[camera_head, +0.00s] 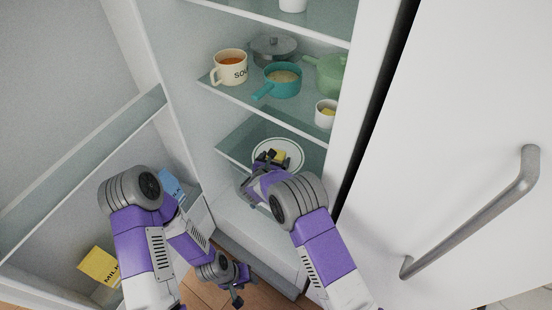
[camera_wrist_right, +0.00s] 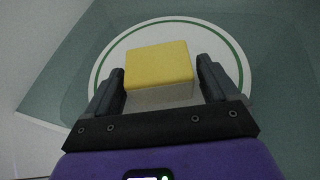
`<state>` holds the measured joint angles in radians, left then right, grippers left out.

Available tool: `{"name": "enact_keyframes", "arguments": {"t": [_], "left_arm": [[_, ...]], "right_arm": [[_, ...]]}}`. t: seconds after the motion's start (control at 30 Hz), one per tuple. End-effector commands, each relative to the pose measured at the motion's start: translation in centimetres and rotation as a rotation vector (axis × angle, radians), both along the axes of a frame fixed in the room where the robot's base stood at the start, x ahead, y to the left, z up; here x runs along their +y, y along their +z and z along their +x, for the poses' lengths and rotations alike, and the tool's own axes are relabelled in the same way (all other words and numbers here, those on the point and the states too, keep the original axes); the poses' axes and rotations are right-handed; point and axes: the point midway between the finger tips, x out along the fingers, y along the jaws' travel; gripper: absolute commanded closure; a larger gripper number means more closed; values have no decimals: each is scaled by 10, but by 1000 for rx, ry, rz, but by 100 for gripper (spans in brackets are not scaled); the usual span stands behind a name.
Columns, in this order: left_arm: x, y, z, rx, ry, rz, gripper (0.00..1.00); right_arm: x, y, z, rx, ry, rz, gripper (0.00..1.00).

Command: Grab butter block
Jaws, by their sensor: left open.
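The yellow butter block (camera_wrist_right: 158,66) sits on a white plate with a green ring (camera_wrist_right: 240,62) in the right wrist view. In the head view the butter (camera_head: 279,156) lies on the plate (camera_head: 292,149) on the lower glass shelf. My right gripper (camera_wrist_right: 160,82) has one finger on each side of the block. A narrow gap shows at the right finger; the left finger is very close to the block. In the head view my right gripper (camera_head: 267,160) partly covers the plate. My left gripper (camera_head: 238,285) is open and empty, low over the wooden floor.
The shelf above holds a soup mug (camera_head: 229,67), a teal pan (camera_head: 282,80), a grey lidded pot (camera_head: 273,48), a green pot (camera_head: 330,74) and a small white cup (camera_head: 325,114). Milk cartons (camera_head: 100,266) stand in the open door at left. A closed door with a handle (camera_head: 480,213) is at right.

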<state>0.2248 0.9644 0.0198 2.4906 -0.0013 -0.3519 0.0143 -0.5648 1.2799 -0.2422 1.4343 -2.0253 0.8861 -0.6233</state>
Motion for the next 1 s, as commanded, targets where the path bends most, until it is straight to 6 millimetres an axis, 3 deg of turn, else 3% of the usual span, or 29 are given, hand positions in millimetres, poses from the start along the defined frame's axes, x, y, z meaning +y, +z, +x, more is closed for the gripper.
{"name": "enact_keyframes", "arguments": {"t": [0.03,0.3,0.57,1.0], "left_arm": [[0,0,0,0,0,0,57],[0,0,0,0,0,0,57],[0,1,0,0,0,0,57],[0,30,0,0,0,0,57]], "right_arm": [[0,0,0,0,0,0,20],[0,0,0,0,0,0,61],[0,4,0,-2,1,1,62],[0,84,1,-4,1,0,62]]}}
